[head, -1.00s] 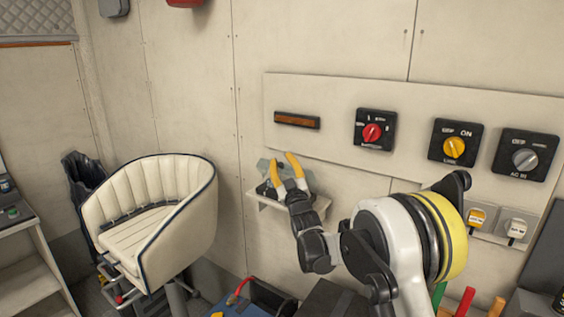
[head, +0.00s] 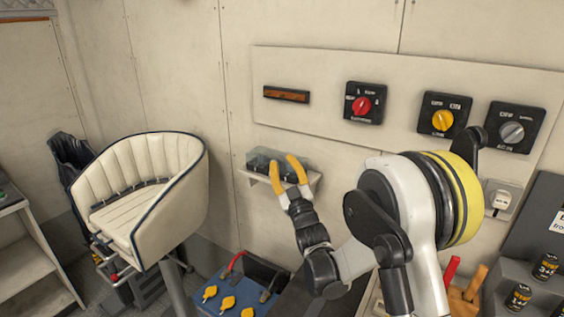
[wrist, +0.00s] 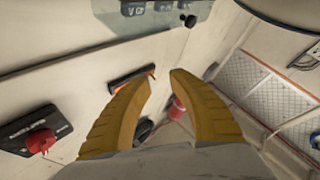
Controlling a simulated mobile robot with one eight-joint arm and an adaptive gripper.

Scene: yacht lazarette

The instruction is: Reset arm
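My gripper (head: 284,163) is in front of the small wall shelf, with its yellow fingers pointing up toward the wall. The fingers stand apart with nothing between them. In the wrist view my gripper (wrist: 163,79) also shows its two fingertips apart and empty. My arm stretches from the lower right to the middle of the head view and hides part of the wall and the area below it.
The wall shelf (head: 309,187) holds a clear-covered dark item (head: 262,161). Above are a brown strip (head: 286,94), red switch (head: 362,106), yellow switch (head: 442,120) and grey switch (head: 512,131). A cream seat (head: 140,210) stands left; a blue box (head: 232,290) sits below.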

